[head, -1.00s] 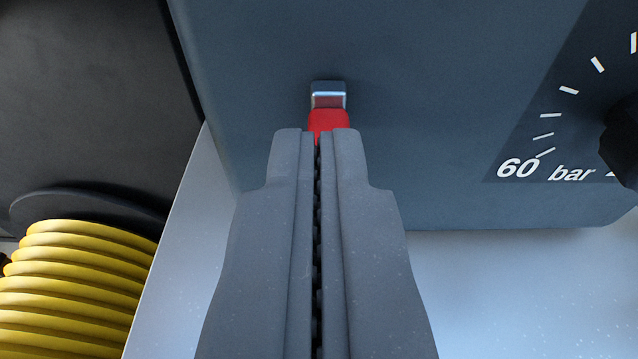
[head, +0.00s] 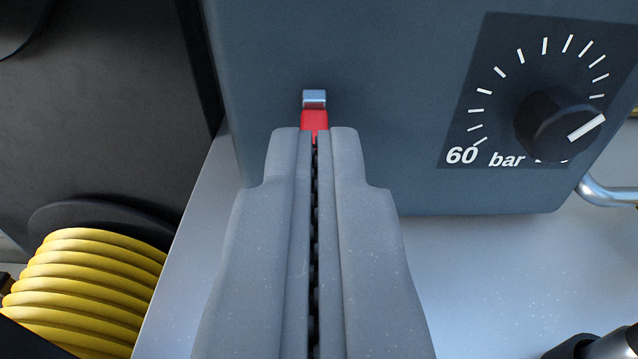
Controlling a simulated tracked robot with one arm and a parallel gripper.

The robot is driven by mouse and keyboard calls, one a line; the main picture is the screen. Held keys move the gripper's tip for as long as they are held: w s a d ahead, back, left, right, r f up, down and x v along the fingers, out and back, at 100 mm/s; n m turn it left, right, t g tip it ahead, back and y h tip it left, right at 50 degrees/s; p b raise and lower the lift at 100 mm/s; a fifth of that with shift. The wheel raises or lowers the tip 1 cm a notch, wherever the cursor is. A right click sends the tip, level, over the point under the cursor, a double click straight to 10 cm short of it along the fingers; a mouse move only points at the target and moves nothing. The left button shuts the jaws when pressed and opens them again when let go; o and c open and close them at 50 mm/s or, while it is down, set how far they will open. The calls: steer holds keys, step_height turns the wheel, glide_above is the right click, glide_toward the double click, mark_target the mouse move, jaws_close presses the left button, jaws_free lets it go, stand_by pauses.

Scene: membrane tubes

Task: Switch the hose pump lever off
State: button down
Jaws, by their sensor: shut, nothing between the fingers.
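The hose pump lever (head: 314,119) has a red handle and a short metal stem, on the dark blue-grey front of the pump box. My gripper (head: 314,133) is shut, with nothing between its fingers. Its tips overlap the lower part of the red handle in the picture and hide it. I cannot tell whether the tips touch the lever.
A black dial knob (head: 556,122) with white ticks and a "60 bar" mark sits on the box (head: 400,90) to the right. A coiled yellow hose (head: 90,285) is at the lower left. A metal pipe (head: 610,194) shows at the right edge. A pale surface (head: 500,270) lies below the box.

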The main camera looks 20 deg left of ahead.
steer(key=s+d+f+b, duration=0.1)
steer(key=s+d+b, duration=0.1)
steer(key=s, duration=0.4)
steer(key=shift+d, duration=0.35)
steer(key=w+d+r+m+h, duration=0.1)
steer(key=d+r+h, duration=0.1)
steer(key=d+r, duration=0.6)
steer(key=w+d+r+m+h, duration=0.15)
steer(key=d+r, duration=0.25)
steer(key=r, duration=0.8)
steer(key=s+d+r+m+h, duration=0.1)
steer(key=s+d+r, duration=0.1)
steer(key=s+r, duration=0.6)
steer(key=s+d+r+m+h, duration=0.1)
steer(key=s+d+r+h, duration=0.1)
steer(key=s+r, duration=0.6)
step_height(320, 180, up, 5)
steer(key=shift+d+r, duration=0.1)
steer(key=shift+d, duration=0.1)
steer(key=shift+h, duration=0.25)
